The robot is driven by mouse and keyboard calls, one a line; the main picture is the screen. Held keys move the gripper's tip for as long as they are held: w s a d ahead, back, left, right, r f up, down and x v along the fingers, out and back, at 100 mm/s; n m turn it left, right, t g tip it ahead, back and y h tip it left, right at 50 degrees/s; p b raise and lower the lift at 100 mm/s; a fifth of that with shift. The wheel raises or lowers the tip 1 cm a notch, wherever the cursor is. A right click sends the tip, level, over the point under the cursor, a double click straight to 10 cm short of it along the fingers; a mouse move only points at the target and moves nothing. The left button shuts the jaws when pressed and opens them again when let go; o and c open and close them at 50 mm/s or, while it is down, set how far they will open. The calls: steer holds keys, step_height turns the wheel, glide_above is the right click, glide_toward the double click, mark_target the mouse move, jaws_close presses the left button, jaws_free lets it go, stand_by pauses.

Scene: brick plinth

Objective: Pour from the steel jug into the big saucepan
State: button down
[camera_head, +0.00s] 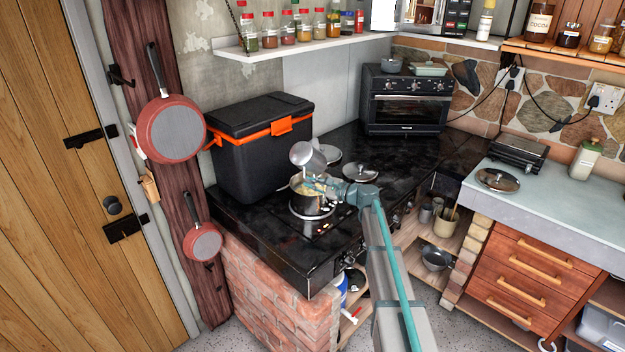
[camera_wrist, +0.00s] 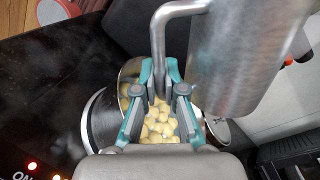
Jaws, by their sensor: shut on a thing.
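The steel jug (camera_head: 302,154) is held tilted above the big saucepan (camera_head: 311,206) on the black hob. In the wrist view the jug's body (camera_wrist: 245,60) fills the upper right, and its bent handle runs down between my fingers. My gripper (camera_head: 322,185) is shut on that handle; its teal fingers also show in the wrist view (camera_wrist: 160,82). Pale yellow chunks (camera_wrist: 160,122) lie in the saucepan, below my fingers. A few small pale bits show around the pan's right side in the head view. The jug's inside is hidden in the wrist view.
A black cool box (camera_head: 258,155) with orange trim stands close left of the saucepan. Lids (camera_head: 360,173) lie behind and right of it on the hob. A toaster oven (camera_head: 407,100) is at the back. A spice shelf (camera_head: 290,47) hangs above.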

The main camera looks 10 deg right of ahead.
steer(key=shift+r+m+p, duration=0.35)
steer(key=shift+m+p, duration=0.25)
steer(key=shift+m, duration=0.2)
stand_by(0.4)
steer(key=shift+f, duration=0.1)
stand_by(0.9)
